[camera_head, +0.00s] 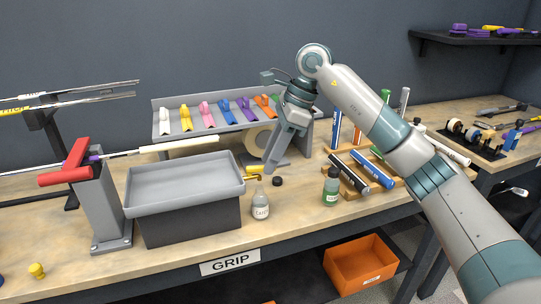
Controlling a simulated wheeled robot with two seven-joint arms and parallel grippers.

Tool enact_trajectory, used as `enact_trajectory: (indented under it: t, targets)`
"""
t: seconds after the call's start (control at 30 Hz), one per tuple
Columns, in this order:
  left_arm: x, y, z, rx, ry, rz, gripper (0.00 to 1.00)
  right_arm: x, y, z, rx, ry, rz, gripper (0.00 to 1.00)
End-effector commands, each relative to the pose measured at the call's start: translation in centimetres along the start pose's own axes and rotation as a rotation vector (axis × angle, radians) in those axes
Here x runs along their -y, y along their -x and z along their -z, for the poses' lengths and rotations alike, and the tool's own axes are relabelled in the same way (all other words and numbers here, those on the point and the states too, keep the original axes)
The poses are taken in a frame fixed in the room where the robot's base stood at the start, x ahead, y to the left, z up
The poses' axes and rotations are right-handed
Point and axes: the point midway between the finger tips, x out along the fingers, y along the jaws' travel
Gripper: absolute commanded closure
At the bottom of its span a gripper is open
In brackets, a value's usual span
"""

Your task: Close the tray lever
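A grey tray (185,183) sits on top of a dark box (190,222) on the workbench, left of centre. A small yellow lever-like part (253,174) shows just right of the tray's rim; whether it is joined to the tray I cannot tell. My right gripper (272,168) points down beside this yellow part, with its fingertips very near it. Whether they touch it is unclear. The fingers look close together, and their gap cannot be made out. My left gripper is out of view.
A clear bottle (261,205), a black cap (277,181) and a green bottle (331,188) stand near my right gripper. A red clamp (72,165) on a grey post holds a club shaft at left. A rack (180,133) with coloured pieces stands behind.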

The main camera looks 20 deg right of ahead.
Motion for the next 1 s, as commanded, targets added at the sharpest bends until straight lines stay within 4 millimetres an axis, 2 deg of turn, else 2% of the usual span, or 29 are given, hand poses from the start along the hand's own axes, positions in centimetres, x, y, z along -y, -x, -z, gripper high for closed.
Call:
enact_trajectory:
  t: [0.33, 0.37, 0.47, 0.5, 0.77, 1.0]
  targets:
    - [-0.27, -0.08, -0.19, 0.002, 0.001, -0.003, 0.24, -0.02, -0.38, -0.02, 0.000, 0.001, 0.000, 0.70]
    - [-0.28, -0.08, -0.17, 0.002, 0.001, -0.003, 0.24, -0.02, -0.38, -0.02, 0.000, 0.001, 0.000, 0.73]
    - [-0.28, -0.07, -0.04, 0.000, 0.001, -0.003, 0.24, -0.02, -0.37, -0.02, 0.000, 0.001, 0.000, 0.97]
    - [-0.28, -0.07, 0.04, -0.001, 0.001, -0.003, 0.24, -0.02, -0.37, -0.02, 0.000, 0.001, 0.000, 1.00]
    - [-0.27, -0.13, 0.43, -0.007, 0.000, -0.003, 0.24, -0.05, -0.37, -0.01, 0.000, -0.004, 0.003, 1.00]
    - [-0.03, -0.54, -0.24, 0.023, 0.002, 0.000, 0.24, -0.34, -0.45, 0.02, 0.000, -0.054, 0.025, 1.00]
